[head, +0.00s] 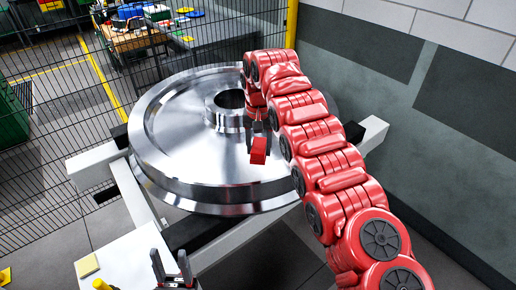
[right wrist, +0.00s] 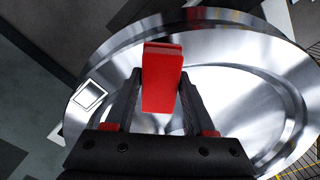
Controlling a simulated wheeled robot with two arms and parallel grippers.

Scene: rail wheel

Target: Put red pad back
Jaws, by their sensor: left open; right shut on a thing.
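The red pad (head: 258,151) is a small red block, held above the shiny steel rail wheel (head: 165,150), right of its hub. My right gripper (head: 260,133) is shut on it. In the right wrist view the red pad (right wrist: 162,85) sits between the two dark fingers and sticks out past their tips. The wheel (right wrist: 240,105) lies behind it; whether the pad touches the wheel I cannot tell. My left gripper (head: 171,270) is open and empty at the bottom of the head view, beside a white table (head: 130,262).
A yellow pad (head: 87,265) and a yellow round-topped thing (head: 101,284) are on the white table. The wheel rests on a white frame (head: 98,163). A black mesh fence (head: 60,120) stands left and behind, and a grey wall (head: 450,130) closes the right side.

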